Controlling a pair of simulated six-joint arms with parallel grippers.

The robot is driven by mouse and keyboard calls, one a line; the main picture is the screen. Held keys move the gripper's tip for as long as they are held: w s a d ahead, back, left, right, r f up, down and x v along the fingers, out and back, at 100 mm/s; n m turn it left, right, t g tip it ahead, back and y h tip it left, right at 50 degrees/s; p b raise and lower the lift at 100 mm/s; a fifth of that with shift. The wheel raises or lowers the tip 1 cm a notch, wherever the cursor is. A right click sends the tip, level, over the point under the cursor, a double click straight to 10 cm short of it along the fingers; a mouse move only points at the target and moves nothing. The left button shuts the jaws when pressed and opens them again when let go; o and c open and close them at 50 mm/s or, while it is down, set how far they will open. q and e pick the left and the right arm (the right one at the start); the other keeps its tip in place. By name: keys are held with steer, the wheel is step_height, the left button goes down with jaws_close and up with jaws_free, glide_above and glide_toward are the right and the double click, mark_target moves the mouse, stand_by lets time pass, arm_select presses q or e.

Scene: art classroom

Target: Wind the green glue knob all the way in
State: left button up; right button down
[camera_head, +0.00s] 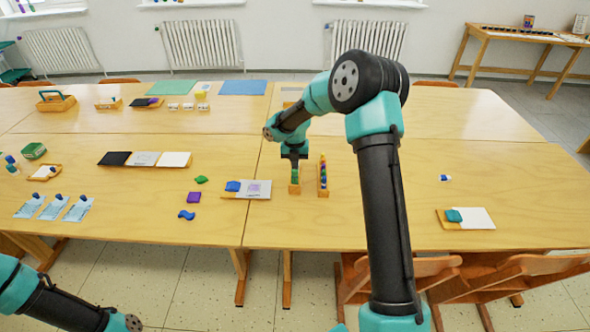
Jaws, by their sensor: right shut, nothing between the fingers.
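My right gripper (294,167) reaches down over the table right of centre and is shut and empty. Directly below it stands a narrow wooden rack (295,190) with small green items (295,179) in it. I cannot tell which of these is the green glue knob, or whether the fingertips touch it. A second narrow wooden rack (323,190) beside it holds several coloured items. My left arm shows only in part at the bottom left, and its gripper is out of the picture.
A board with a blue piece (233,186) lies left of the racks, near loose green (201,180), purple (194,197) and blue (187,215) pieces. A small white and blue item (444,177) and a board with a teal piece (453,216) lie to the right. Chairs stand in front.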

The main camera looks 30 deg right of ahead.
steer(key=shift+f, duration=0.5)
stand_by(0.3)
steer(key=shift+r, duration=0.5)
stand_by(0.4)
steer(key=shift+c, duration=0.4)
jaws_free()
stand_by(0.3)
stand_by(0.5)
